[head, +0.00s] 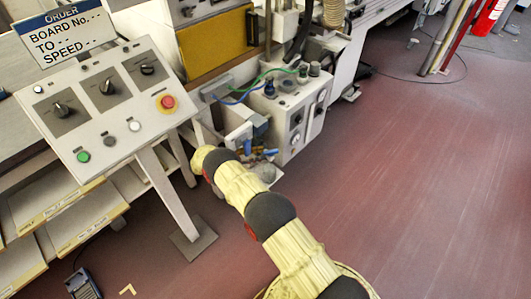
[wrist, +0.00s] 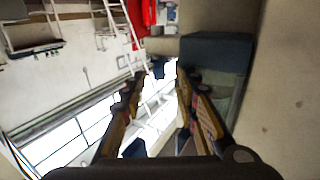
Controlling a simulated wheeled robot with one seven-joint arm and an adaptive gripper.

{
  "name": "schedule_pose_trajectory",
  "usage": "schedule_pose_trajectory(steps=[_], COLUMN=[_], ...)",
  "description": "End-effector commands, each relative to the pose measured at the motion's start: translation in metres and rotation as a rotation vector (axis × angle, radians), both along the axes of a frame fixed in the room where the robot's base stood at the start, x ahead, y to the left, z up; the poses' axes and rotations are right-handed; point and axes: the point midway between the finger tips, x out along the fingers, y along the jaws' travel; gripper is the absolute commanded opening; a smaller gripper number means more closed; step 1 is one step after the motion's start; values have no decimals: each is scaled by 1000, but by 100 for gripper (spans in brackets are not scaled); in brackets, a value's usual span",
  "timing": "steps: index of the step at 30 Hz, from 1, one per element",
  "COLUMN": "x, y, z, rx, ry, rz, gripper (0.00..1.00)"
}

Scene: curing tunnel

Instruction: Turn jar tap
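In the wrist view, a container with a dark blue-grey top (wrist: 215,52) and a paler greenish body stands at the right, beyond my right finger; it may be the jar, but I cannot tell. My gripper (wrist: 162,78) is open, its two fingers apart. A small dark blue piece shows near the fingertips; I cannot tell whether it is the tap or whether it touches them. In the head view, my arm reaches toward the white machine unit (head: 291,115), and a small pale vessel (head: 267,173) shows beside the arm. My gripper is not clearly visible there.
A control panel (head: 108,108) with knobs and a red button (head: 168,102) stands on a leg at the left. Blue and green hoses run over the white unit. A handheld device (head: 82,284) lies at lower left.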

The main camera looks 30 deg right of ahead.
Motion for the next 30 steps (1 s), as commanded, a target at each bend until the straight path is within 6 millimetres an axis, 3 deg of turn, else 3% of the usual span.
schedule_pose_trajectory(steps=[6, 12, 24, 30], x=[10, 15, 17, 18], y=[45, 71, 79, 79], z=[-1, -1, -1, -1], rx=[1, 1, 1, 3], ry=[-2, -1, 0, -3], rz=[3, 1, -1, 3], gripper=[30, 30, 30, 40])
